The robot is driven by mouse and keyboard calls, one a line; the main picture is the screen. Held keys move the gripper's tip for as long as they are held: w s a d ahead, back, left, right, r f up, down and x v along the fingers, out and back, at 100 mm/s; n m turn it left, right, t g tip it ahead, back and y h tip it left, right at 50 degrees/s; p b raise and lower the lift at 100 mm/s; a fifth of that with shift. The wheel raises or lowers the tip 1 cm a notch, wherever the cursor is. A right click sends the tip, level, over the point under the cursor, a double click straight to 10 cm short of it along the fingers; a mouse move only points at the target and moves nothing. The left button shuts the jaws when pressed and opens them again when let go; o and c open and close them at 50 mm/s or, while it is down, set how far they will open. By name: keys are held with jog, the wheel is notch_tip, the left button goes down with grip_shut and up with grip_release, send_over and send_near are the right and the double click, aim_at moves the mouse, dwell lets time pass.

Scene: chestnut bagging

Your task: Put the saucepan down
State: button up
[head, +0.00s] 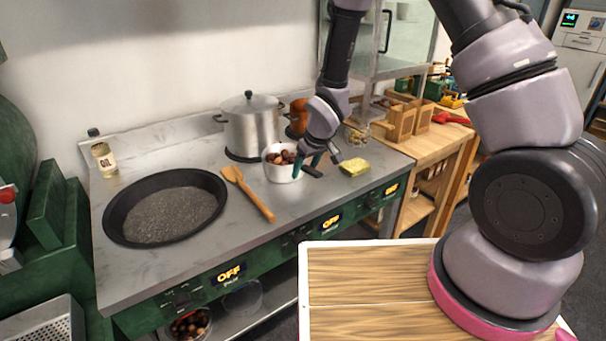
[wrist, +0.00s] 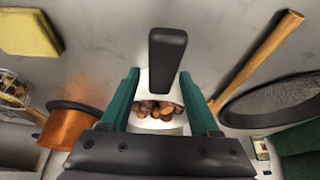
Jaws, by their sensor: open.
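The saucepan (head: 279,174) is white, holds brown chestnuts, and appears to sit upright on the grey stove top, in front of the big steel pot. Its short black handle (head: 312,172) points toward the front right. In the wrist view, the saucepan (wrist: 160,125) shows between my fingers and its handle (wrist: 168,50) extends away from it. My gripper (head: 318,163) is low over the handle, with its teal fingers apart. In the wrist view, my gripper (wrist: 159,74) has one finger on each side of the handle, with visible gaps. The handle's underside is hidden.
A wooden spatula (head: 248,192) and a wide black pan (head: 165,208) lie to the left. The lidded steel pot (head: 252,126) and a copper pot (head: 298,117) stand behind. A yellow sponge (head: 354,167) lies to the right. The front counter strip is clear.

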jog(key=v, duration=0.9)
jog(key=shift+s+r, duration=0.1)
jog(key=shift+d+r, duration=0.15)
jog(key=shift+r, duration=0.1)
jog(key=s+d+r+m+t+h, duration=0.1)
jog(key=d+r+m, duration=0.2)
jog(key=d+r, duration=0.55)
jog(key=s+d+r+m+t, duration=0.1)
jog(key=s+d+r+m, duration=0.15)
jog(key=d+r, duration=0.6)
jog(key=s+d+r+m, duration=0.1)
jog(key=s+r+m, duration=0.1)
jog(key=s+r, duration=0.4)
jog(key=s+d+r+m+t, duration=0.1)
jog(key=s+d+r+m, duration=0.1)
jog(key=s+r, duration=0.5)
jog(key=shift+d+m, duration=0.25)
jog(key=shift+m, duration=0.5)
